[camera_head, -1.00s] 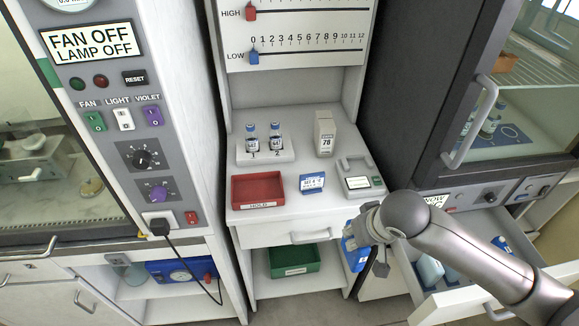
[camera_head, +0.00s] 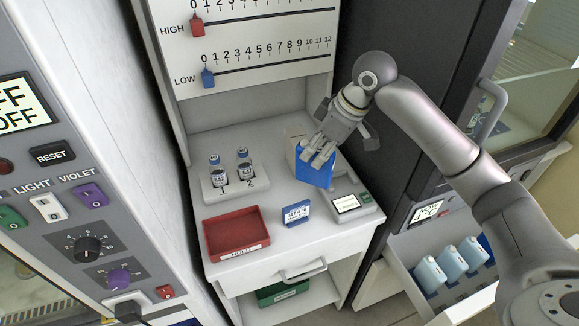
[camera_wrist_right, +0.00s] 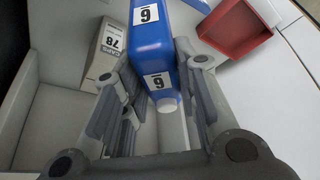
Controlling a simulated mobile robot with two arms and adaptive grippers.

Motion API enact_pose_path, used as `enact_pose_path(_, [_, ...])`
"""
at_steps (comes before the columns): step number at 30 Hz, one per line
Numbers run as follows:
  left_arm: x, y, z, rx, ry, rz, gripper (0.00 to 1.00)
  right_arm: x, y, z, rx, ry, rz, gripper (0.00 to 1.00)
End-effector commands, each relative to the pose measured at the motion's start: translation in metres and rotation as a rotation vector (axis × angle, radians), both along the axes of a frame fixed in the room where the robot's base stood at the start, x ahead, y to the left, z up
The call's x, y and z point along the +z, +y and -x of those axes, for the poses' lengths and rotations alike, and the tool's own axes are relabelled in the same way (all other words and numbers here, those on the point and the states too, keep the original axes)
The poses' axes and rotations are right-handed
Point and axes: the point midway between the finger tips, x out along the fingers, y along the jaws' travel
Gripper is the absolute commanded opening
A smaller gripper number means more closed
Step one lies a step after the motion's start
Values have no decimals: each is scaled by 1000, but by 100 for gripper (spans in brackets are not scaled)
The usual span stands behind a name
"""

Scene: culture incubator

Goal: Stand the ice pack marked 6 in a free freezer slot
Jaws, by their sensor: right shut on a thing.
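The blue ice pack marked 6 (camera_head: 314,170) is in my right gripper (camera_head: 326,146), above the back right of the bench. In the right wrist view the pack (camera_wrist_right: 158,45) shows two white labels with a 6 and a pale cap pointing toward the camera. The right gripper's fingers (camera_wrist_right: 160,100) are shut on it. An open freezer drawer (camera_head: 402,283) at lower right holds three pale blue packs (camera_head: 453,264) standing in a row. My arm and the frame edge hide part of the drawer, so I cannot tell which slots are free. The left gripper is not in view.
The bench carries a vial rack (camera_head: 235,187), a red tray (camera_head: 213,224), a small blue-framed sign (camera_head: 297,214) and a device (camera_head: 350,204). A dark cabinet (camera_head: 400,60) rises at right.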

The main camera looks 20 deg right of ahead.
Motion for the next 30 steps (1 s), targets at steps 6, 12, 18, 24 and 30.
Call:
enact_pose_path(6, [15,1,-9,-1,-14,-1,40,-27,21,-40,-3,4,-2,0])
enact_pose_path(12, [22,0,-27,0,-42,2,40,-57,31,-62,-2,-1,-1,0])
enact_pose_path(18, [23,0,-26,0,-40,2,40,-68,35,-70,-2,-2,0,0])
enact_pose_path(24, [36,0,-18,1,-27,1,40,-93,35,-72,-2,1,1,0])
enact_pose_path(30, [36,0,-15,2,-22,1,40,-103,36,-73,-2,-4,1,0])
